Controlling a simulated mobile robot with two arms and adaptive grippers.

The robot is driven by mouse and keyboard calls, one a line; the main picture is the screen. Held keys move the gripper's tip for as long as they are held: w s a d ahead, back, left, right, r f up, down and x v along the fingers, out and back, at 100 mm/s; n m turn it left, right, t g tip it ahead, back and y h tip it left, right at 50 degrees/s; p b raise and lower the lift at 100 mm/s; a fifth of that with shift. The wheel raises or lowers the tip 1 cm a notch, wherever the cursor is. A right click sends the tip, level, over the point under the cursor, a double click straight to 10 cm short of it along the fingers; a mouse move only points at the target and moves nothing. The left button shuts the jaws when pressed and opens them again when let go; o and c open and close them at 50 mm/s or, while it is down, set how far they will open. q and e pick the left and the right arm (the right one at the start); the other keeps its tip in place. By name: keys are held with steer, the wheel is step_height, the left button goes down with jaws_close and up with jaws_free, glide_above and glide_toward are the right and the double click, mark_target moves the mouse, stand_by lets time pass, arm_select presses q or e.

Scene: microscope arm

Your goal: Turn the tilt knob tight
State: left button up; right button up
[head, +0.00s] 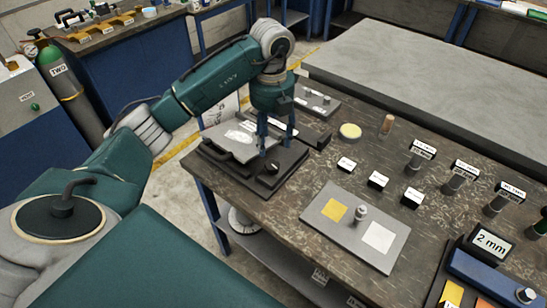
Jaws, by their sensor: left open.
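My left gripper (277,140) points down over a black stand (245,178) at the left edge of the wooden table. Its two blue fingers are apart, with nothing clearly between them. A small dark knob (271,169) with a pale mark sits on the stand, just below the fingertips. I cannot tell from here whether it is the tilt knob. A grey plate (232,140) with a white patch lies on the stand, left of the fingers. The arm and fingers hide part of the stand. My right gripper is out of view.
A grey tray (328,222) with yellow and white squares and a small metal weight stands in front. A yellow disc (350,131) and a cork-topped vial (387,123) lie behind. Labelled blocks (378,181) and posts fill the right. A 2 mm sign (490,243) stands front right.

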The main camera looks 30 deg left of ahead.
mark_target(272, 163)
arm_select(q)
step_height(272, 163, down, 9)
steer(key=shift+r+p, duration=0.1)
steer(key=shift+p, duration=0.7)
steer(key=c, duration=1.1)
